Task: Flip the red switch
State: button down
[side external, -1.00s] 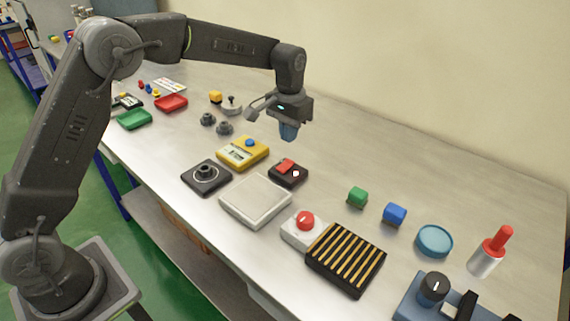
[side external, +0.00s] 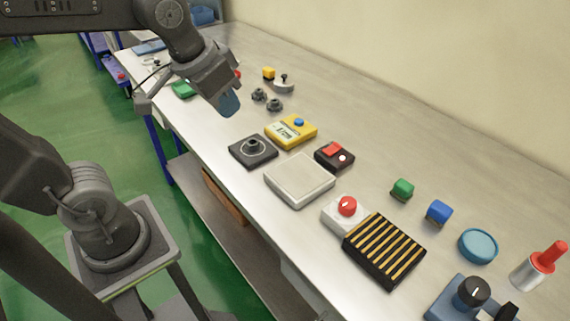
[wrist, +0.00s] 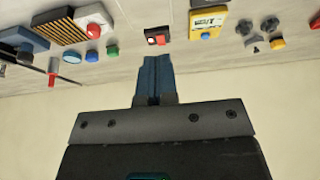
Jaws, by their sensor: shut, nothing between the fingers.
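The red switch (side external: 332,148) is a red rocker on a small black box (side external: 334,159) with a pale round spot beside the rocker. It stands on the table right of the yellow device. In the wrist view the red switch (wrist: 156,40) lies just beyond my fingertips, near the middle. My gripper (side external: 230,104) is shut and empty, with blue fingertips together. It is in the air, up and left of the switch in the side view and well apart from it. In the wrist view my gripper (wrist: 155,62) also shows closed fingers.
A yellow device with a blue button (side external: 291,131), a black joystick box (side external: 253,150) and a pale square plate (side external: 300,180) stand near the switch. A red-knobbed white box (side external: 345,214), a striped black block (side external: 384,250), and green (side external: 402,189) and blue (side external: 438,212) cubes lie to the right.

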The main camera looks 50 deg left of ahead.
jog(key=shift+t, duration=0.5)
jog(key=s, duration=0.1)
jog(key=s+f, duration=0.1)
jog(key=s, duration=0.1)
jog(key=s+f, duration=0.1)
jog(key=s, duration=0.1)
jog(key=shift+s+a+f, duration=0.1)
jog(key=shift+f, duration=0.05)
jog(key=w+r+n+g, duration=0.2)
jog(key=w+r+n, duration=0.2)
jog(key=w+n, duration=0.8)
jog(key=n+g, duration=0.2)
jog(key=n, duration=0.4)
send_over(335, 145)
jog(key=s, duration=0.2)
notch_tip(335, 145, down, 6)
jog(key=f, duration=0.1)
jog(key=shift+s+r, duration=0.1)
jog(key=shift+r, duration=0.2)
jog(key=f, duration=0.4)
jog(key=w+f, duration=0.1)
jog(key=f, duration=0.4)
jog(key=w+f, duration=0.1)
jog(key=f, duration=0.4)
